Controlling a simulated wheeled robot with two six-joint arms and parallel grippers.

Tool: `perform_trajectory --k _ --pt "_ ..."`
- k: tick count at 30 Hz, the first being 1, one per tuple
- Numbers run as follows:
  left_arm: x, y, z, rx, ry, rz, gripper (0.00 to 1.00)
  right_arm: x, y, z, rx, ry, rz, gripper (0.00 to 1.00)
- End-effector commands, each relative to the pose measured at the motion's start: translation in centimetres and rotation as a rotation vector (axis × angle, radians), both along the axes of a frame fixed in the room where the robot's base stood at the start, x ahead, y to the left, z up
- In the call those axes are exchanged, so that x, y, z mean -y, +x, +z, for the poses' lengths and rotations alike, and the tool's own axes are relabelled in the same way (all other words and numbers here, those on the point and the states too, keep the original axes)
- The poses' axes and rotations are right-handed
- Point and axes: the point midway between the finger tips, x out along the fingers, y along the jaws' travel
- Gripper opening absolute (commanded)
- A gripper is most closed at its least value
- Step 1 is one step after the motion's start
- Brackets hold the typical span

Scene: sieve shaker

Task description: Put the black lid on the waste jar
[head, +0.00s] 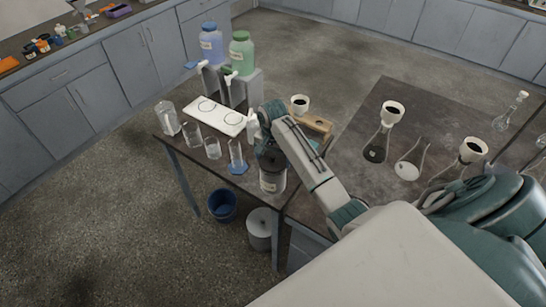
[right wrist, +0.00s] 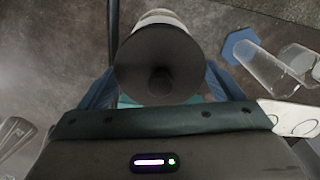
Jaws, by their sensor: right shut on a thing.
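The waste jar (head: 272,182) is a clear jar with a pale label, near the front right corner of the small table. My right gripper (head: 268,145) is at its top. The round black lid (right wrist: 150,58), with a central knob, fills the middle of the right wrist view. The blue fingers of my right gripper (right wrist: 162,80) lie on either side of it, shut on it. The pale jar body (right wrist: 160,19) shows just past the lid's far edge. Whether the lid is fully seated cannot be told. My left gripper is not in view.
A white tray (head: 214,115) and two large bottles, blue (head: 211,45) and green (head: 242,54), are behind. Flasks stand on the right table. A blue bucket (head: 222,205) is on the floor.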

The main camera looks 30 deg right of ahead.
Motion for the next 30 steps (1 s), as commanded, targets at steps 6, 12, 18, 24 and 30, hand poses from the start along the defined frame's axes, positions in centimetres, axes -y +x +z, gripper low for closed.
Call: perform_trajectory --k 6,12,18,24,30 --pt "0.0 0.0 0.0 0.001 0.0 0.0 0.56 0.0 0.0 -0.2 0.0 0.0 0.0 0.65" --pt "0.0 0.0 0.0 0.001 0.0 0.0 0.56 0.0 0.0 -0.4 0.0 0.0 0.0 0.65" --pt "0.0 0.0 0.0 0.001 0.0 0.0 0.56 0.0 0.0 -0.7 0.0 0.0 0.0 0.65" --pt "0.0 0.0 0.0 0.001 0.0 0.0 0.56 0.0 0.0 -0.9 0.0 0.0 0.0 0.65" --pt "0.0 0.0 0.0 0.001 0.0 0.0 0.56 0.0 0.0 -1.1 0.0 0.0 0.0 0.65"
